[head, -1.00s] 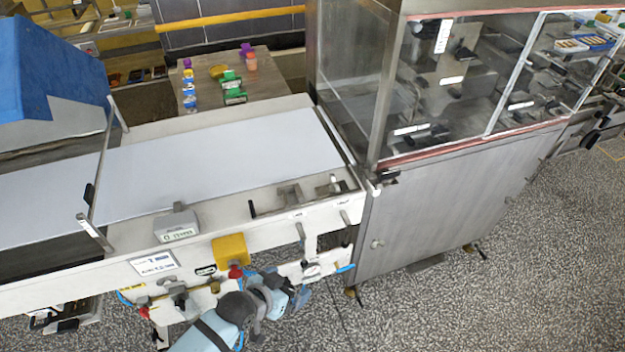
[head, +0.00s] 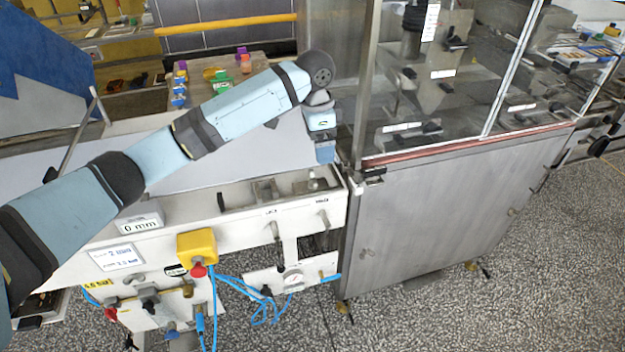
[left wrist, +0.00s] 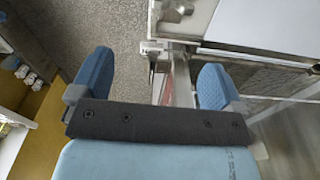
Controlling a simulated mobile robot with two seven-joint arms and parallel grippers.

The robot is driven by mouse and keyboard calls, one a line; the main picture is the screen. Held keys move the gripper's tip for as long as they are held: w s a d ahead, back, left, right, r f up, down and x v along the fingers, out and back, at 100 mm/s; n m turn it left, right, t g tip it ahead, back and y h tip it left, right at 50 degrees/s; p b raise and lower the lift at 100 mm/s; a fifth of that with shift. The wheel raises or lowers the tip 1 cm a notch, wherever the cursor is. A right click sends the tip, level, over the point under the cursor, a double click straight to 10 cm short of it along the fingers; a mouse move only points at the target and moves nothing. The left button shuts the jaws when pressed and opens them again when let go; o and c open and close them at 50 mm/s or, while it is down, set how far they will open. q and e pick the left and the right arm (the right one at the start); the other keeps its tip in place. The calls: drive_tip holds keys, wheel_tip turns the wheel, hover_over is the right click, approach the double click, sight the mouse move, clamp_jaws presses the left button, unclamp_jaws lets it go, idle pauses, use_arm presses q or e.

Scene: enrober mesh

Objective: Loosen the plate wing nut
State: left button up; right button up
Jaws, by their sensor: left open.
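My left arm crosses the head view from the left, over the conveyor. Its gripper (head: 322,150) points down above the conveyor's far right end, beside the glass cabinet. In the left wrist view the two blue fingers (left wrist: 155,78) stand wide apart with nothing between them. Small metal fittings (head: 265,192) sit in a recess along the conveyor's near edge, below the gripper in the picture. One has a pale upright knob (head: 313,182). I cannot tell which fitting is the plate wing nut; it is too small to make out. My right gripper is not in view.
The steel cabinet (head: 440,220) with glass panels stands close to the right of the gripper. The conveyor front carries a yellow box with a red button (head: 197,248), a gauge (head: 293,279) and blue hoses (head: 240,290). A table with coloured items (head: 215,77) is behind.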

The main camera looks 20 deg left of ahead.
sight(313, 175)
use_arm(q)
drive_tip(key=shift+y, duration=0.4)
drive_tip(key=f, duration=0.3)
drive_tip(key=a+f, duration=0.1)
drive_tip(key=f, duration=0.6)
drive_tip(key=shift+w+a+f, duration=0.3)
drive_tip(key=shift+a+f, duration=0.05)
drive_tip(key=shift+f, duration=0.05)
drive_tip(key=shift+c, duration=0.4)
